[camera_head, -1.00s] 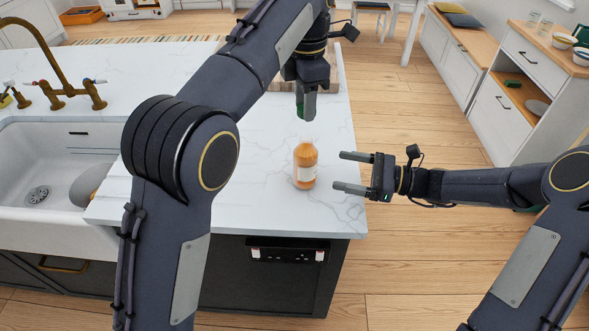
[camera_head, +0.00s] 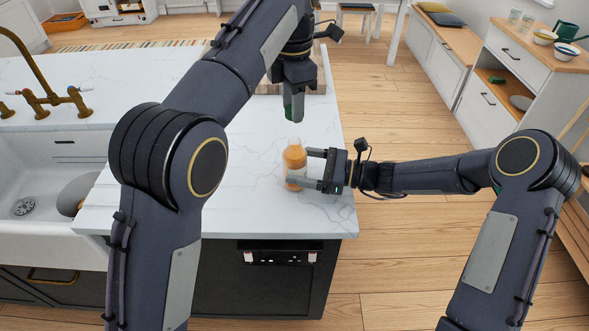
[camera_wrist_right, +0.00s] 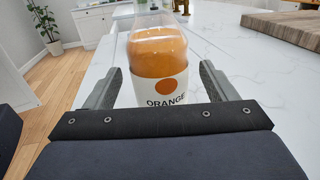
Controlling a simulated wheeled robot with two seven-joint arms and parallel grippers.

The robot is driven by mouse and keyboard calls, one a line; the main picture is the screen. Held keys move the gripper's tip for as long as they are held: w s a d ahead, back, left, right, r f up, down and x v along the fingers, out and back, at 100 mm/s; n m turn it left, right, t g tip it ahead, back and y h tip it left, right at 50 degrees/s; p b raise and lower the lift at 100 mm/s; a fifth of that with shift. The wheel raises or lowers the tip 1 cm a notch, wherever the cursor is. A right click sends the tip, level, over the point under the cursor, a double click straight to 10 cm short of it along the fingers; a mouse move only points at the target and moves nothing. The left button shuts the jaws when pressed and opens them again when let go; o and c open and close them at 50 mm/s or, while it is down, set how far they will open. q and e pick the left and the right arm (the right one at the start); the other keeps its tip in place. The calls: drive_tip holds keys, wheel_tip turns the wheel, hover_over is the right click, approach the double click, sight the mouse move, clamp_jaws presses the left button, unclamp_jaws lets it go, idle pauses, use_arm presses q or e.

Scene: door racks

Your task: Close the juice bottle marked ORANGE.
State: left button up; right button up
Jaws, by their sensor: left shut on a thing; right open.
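The juice bottle (camera_head: 294,163) stands upright on the white counter, with orange juice inside and a clear upper part. In the right wrist view the bottle (camera_wrist_right: 157,50) shows a white label reading ORANGE; its top is cut off there. My right gripper (camera_head: 299,167) is open, with one finger on each side of the bottle; in its wrist view a gap shows beside each finger (camera_wrist_right: 160,72). My left gripper (camera_head: 293,117) points down above and just behind the bottle. It is shut on a small green thing (camera_head: 289,99), mostly hidden by the fingers.
The counter (camera_head: 240,190) has its front and right edges close to the bottle. A wooden board (camera_wrist_right: 285,25) lies farther back on the counter. The sink (camera_head: 40,180) and brass tap (camera_head: 50,100) are at the left. The counter around the bottle is clear.

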drive_tip(key=shift+x, duration=1.9)
drive_tip(key=shift+c, duration=0.2)
drive_tip(key=c, duration=1.4)
use_arm(q)
hover_over(293, 142)
drive_tip(key=shift+f, duration=2.5)
use_arm(e)
drive_tip(key=shift+c, duration=0.2)
